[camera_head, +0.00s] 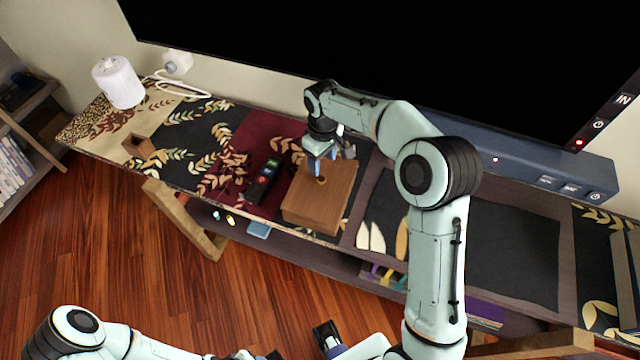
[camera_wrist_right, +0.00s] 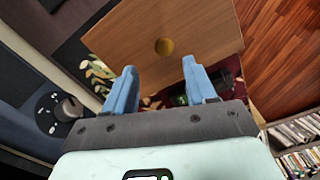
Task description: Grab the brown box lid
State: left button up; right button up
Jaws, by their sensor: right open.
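The brown wooden box (camera_head: 325,204) sits on the patterned shelf top, its flat lid (camera_wrist_right: 205,28) in place with a small round gold knob (camera_wrist_right: 164,46). The knob also shows in the head view (camera_head: 321,181). My right gripper (camera_head: 316,166) is over the lid, pointing down near the knob. In the wrist view its blue fingers (camera_wrist_right: 160,72) are apart and empty, with the knob ahead between them. I cannot tell how high the tips are above the lid.
A black remote (camera_head: 263,180) with coloured buttons lies left of the box. A small wooden holder (camera_head: 139,146) and a white cylinder (camera_head: 118,82) stand farther left. A large dark screen (camera_head: 400,50) and a blue-grey soundbar (camera_head: 520,165) are behind. A lower shelf holds small items.

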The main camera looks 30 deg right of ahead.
aim_at(321, 178)
jog(key=shift+f, duration=0.8)
jog(key=f, duration=0.4)
jog(key=shift+s+a+f, duration=0.1)
jog(key=shift+s+a, duration=0.2)
jog(key=shift+s, duration=0.05)
jog(key=shift+f, duration=0.45)
jog(key=shift+w, duration=0.1)
grip_shut()
